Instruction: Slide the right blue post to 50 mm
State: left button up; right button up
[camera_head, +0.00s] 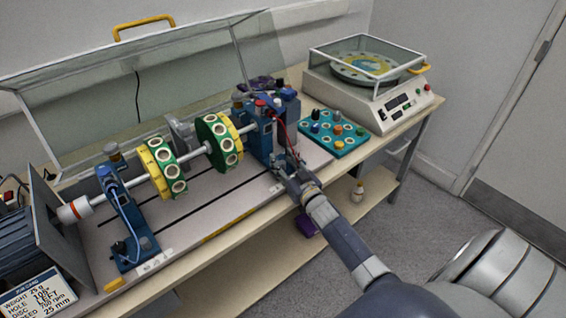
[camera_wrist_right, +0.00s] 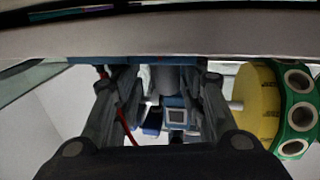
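The right blue post (camera_head: 259,136) stands upright on the bench rig's grey slotted plate (camera_head: 215,205), at the right end of the horizontal shaft (camera_head: 206,151). My right gripper (camera_head: 284,165) is low at the post's near side, close to its foot. In the right wrist view my right gripper (camera_wrist_right: 166,85) has its two fingers apart, with blue and grey parts of the post (camera_wrist_right: 175,116) seen between them. Contact is not clear. The blue foot (camera_wrist_right: 150,61) lies close to the fingertips. The scale reading at this post is hidden or too small. My left gripper is not in view.
The left blue post (camera_head: 127,213) holds the shaft's other end. Two green-and-yellow discs (camera_head: 219,140) (camera_head: 160,167) sit on the shaft. A clear cover (camera_head: 190,75) stands open behind. A teal tray of weights (camera_head: 338,134) and a balancing machine (camera_head: 370,85) are at right.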

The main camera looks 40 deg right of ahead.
jog(key=shift+s+a, duration=0.1)
jog(key=shift+a, duration=0.05)
jog(key=shift+s, duration=0.3)
jog(key=s+a, duration=0.1)
jog(key=s, duration=1)
jog(key=shift+a, duration=0.15)
jog(key=shift+s, duration=0.1)
